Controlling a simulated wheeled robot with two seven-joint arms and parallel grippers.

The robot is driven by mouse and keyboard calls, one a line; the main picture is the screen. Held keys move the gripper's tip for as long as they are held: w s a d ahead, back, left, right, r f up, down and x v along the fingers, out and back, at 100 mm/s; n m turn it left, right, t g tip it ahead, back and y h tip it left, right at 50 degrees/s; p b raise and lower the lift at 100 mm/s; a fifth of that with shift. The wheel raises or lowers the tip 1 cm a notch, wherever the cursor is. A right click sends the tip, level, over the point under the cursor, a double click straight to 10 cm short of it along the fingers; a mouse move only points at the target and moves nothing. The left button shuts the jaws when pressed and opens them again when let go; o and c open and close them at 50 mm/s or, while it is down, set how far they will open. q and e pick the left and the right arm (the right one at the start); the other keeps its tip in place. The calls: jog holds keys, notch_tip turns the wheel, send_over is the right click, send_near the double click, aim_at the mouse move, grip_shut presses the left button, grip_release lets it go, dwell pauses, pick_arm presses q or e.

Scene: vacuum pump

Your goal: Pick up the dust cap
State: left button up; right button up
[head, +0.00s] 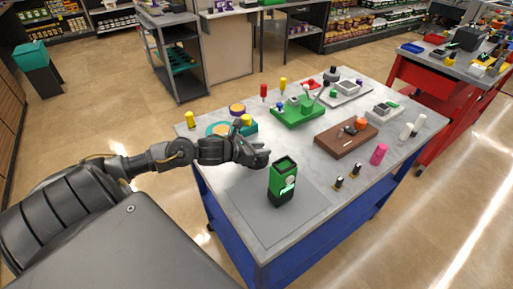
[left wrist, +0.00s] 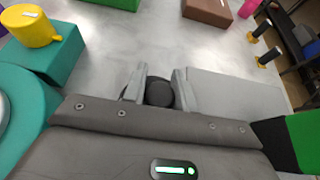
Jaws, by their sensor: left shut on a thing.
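My left gripper (head: 262,157) is above the left part of the table, just behind and left of the green and black device (head: 283,181). In the left wrist view, its two grey fingers (left wrist: 158,90) are closed on a small dark round piece, the dust cap (left wrist: 160,93). The cap sits between the fingertips, with pale table surface around it. The green device stands upright on a grey mat (head: 250,207). My right gripper is not in view.
A teal block with a yellow piece (left wrist: 32,28) is close on the left. A green fixture (head: 298,112), a brown block (head: 346,138), a pink cylinder (head: 378,154) and two black posts (head: 339,182) stand on the table (head: 310,160). A red workbench (head: 440,85) is at the right.

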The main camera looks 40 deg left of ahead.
pick_arm(q)
jog(key=shift+r, duration=0.1)
jog(key=shift+r, duration=0.25)
notch_tip(320, 180, up, 2)
jog(key=shift+r+b, duration=0.25)
jog(key=shift+b, duration=0.65)
jog(key=a+r, duration=0.9)
jog(key=a, duration=0.5)
jog(key=shift+s+r+b, duration=0.3)
jog(key=shift+s+r, duration=0.05)
jog(key=shift+s, duration=0.05)
